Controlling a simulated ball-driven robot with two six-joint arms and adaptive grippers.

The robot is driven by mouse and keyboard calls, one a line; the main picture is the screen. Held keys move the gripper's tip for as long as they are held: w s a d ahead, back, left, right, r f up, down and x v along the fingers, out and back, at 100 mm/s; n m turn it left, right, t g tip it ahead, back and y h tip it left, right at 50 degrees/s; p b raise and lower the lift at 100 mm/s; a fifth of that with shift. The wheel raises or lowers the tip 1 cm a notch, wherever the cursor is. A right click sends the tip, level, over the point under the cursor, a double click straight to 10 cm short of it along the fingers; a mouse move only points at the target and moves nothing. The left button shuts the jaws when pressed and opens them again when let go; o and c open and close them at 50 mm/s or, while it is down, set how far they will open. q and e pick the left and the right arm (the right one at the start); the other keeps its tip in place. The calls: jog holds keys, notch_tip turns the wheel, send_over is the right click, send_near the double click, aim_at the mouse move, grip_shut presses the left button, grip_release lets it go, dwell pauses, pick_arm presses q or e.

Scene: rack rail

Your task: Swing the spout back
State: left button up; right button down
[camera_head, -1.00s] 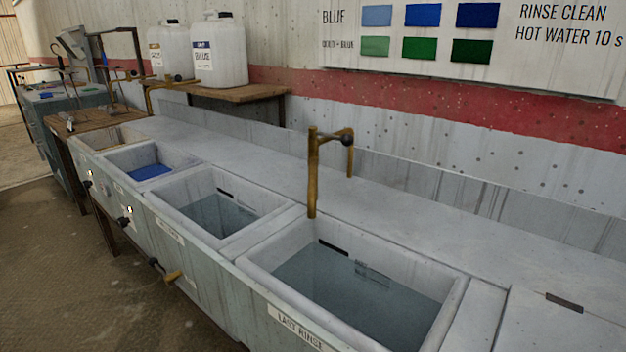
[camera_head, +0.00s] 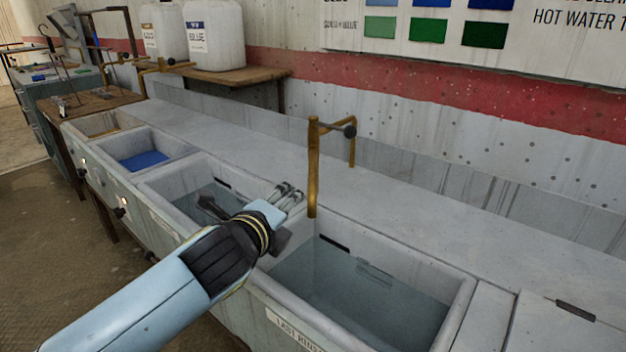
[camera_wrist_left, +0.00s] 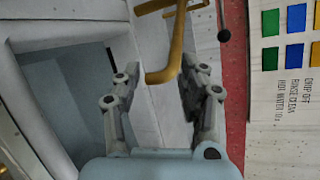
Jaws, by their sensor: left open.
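The brass spout (camera_head: 313,170) rises in an upside-down U behind the sinks, with a dark ball knob at its top. Its near leg hangs down by the wall between the last rinse sink and the sink to its left. My left gripper (camera_head: 289,191) is open and empty, just left of that leg and apart from it in the head view. In the left wrist view the spout (camera_wrist_left: 177,50) shows beyond and between the open fingers (camera_wrist_left: 160,66). I cannot tell how far ahead it is. My right gripper is not in view.
The last rinse sink (camera_head: 467,300) holds greyish water. A sink with blue liquid (camera_head: 139,161) and another brass tap (camera_head: 148,72) are farther left. Large white jugs (camera_head: 214,35) stand on a wooden shelf. The counter (camera_head: 430,215) right of the spout is clear.

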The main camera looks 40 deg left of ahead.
aim_at(313, 181)
pick_arm(q)
jog(key=w, duration=0.4)
jog(key=w+a+m, duration=0.1)
jog(key=w, duration=0.3)
jog(key=w+a+f+m+t+b, duration=0.1)
jog(key=w, duration=0.2)
jog(key=shift+w+a, duration=0.1)
jog(key=shift+w, duration=0.3)
jog(key=shift+c, duration=0.3)
grip_shut()
